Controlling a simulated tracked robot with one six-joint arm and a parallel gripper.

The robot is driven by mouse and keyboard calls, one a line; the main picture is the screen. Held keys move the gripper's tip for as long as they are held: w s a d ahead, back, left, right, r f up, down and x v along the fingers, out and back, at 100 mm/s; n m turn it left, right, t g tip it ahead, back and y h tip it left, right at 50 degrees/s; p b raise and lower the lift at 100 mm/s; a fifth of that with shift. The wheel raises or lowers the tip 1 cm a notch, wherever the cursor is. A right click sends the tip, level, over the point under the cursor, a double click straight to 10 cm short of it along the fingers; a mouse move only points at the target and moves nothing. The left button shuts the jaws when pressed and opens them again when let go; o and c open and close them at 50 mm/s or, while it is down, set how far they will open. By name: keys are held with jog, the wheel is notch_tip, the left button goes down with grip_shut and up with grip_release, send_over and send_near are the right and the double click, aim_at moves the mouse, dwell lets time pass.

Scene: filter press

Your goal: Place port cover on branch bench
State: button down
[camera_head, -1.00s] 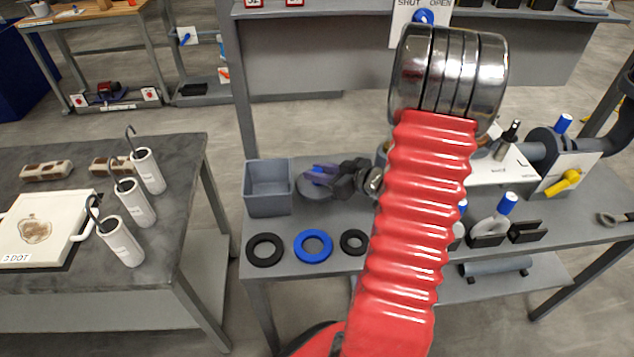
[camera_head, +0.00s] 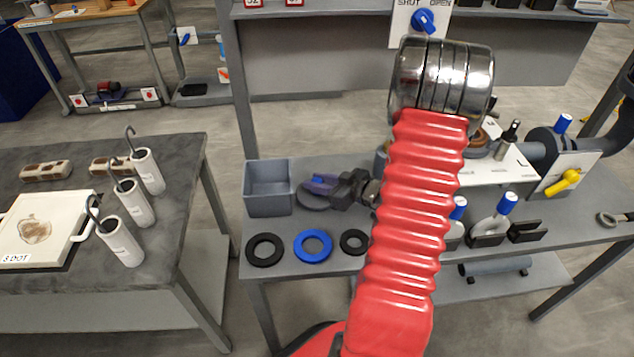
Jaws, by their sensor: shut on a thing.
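The port cover (camera_head: 312,199) is a dark grey disc with a blue-purple grip on top. It lies level at the branch bench (camera_head: 335,222), just right of the grey bin. I cannot tell whether it touches the bench top or hangs slightly above it. My gripper (camera_head: 330,186) reaches in from the right and is shut on the cover's grip. Its jaws hide part of the grip and the disc's right side. My red arm hides the middle of the bench.
A grey open bin (camera_head: 269,187) stands left of the cover. A black ring (camera_head: 265,262), a blue ring (camera_head: 313,258) and a smaller black ring (camera_head: 352,254) lie in front. A pipe with a yellow-handled valve (camera_head: 563,181) stands on the right.

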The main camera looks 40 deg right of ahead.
jog(key=shift+f, duration=0.1)
jog(key=c, duration=1.4)
grip_release()
jog(key=shift+c, duration=0.2)
jog(key=v, duration=1.2)
